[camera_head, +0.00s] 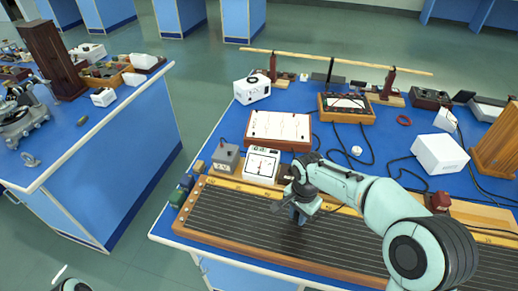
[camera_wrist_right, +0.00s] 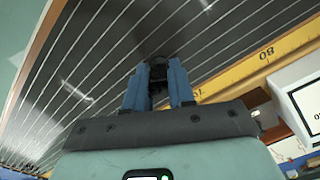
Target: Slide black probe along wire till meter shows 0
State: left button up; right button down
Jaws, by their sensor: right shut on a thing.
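The long wooden board (camera_head: 235,222) has a dark top with several parallel wires and a yellow scale along its far side. The wires (camera_wrist_right: 70,75) and the yellow scale (camera_wrist_right: 262,60), with an 80 mark, also show in the wrist view. My right gripper (camera_head: 297,214) is low over the board. In the wrist view its blue fingers (camera_wrist_right: 157,82) are shut on the black probe (camera_wrist_right: 157,66); I cannot tell whether its tip touches a wire. A white meter (camera_head: 262,165) stands behind the board. Its screen (camera_wrist_right: 312,108) is cut off in the wrist view, its reading unclear.
A grey box (camera_head: 226,158) stands left of the meter, and a white panel (camera_head: 278,128) lies behind it. A white box (camera_head: 440,154) with cables is at the right. Small blocks (camera_head: 180,193) sit at the board's left end. Another blue bench (camera_head: 110,150) stands across a gap.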

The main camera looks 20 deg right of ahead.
jog(key=shift+s+f, duration=0.15)
jog(key=shift+f, duration=0.1)
dwell(0.5)
jog(key=c, duration=0.9)
grip_release()
jog(key=shift+r, duration=0.1)
